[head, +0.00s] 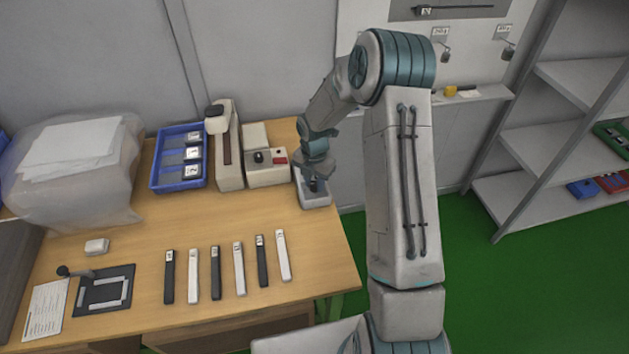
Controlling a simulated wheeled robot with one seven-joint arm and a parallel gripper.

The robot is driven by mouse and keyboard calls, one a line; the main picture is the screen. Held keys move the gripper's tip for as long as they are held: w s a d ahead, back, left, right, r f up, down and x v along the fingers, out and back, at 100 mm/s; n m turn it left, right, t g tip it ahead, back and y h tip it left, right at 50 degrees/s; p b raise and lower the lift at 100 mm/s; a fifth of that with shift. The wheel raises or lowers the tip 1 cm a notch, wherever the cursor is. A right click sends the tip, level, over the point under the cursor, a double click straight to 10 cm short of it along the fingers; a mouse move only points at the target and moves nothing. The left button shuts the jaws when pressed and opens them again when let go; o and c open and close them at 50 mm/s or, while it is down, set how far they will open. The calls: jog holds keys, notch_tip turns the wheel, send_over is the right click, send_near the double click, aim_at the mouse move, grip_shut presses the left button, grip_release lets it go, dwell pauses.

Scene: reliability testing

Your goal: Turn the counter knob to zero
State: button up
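A light grey test machine stands at the back of the wooden table, with a tall column (228,150) and a low control box (266,168) at its right. The box carries a dark knob (259,157) and a red part (279,157). I cannot tell which part is the counter knob, and no digits are readable. My gripper (316,188) points down at a small grey unit (317,201) near the table's right edge, to the right of the control box. Its fingers are small and dark here, so contact and opening cannot be told. My wrist partly hides this unit.
A blue tray (178,188) with several labelled pieces sits left of the column. Several black and white strips lie across the table's front. A plastic-covered stack (75,175), a black plate (104,290) and a paper sheet (46,310) are at the left. Shelves stand at the right.

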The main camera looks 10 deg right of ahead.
jog(key=m+b, duration=0.2)
jog(key=m, duration=0.1)
jog(key=shift+w+f+m, duration=0.1)
jog(key=shift+m, duration=0.3)
jog(key=m+b, duration=0.3)
jog(key=m, duration=0.2)
jog(key=shift+m, duration=0.3)
jog(key=m+b, duration=0.2)
jog(key=m, duration=0.2)
jog(key=shift+m+b, duration=0.7)
jog(key=shift+m, duration=1.5)
jog(key=shift+r, duration=0.2)
jog(key=o, duration=1)
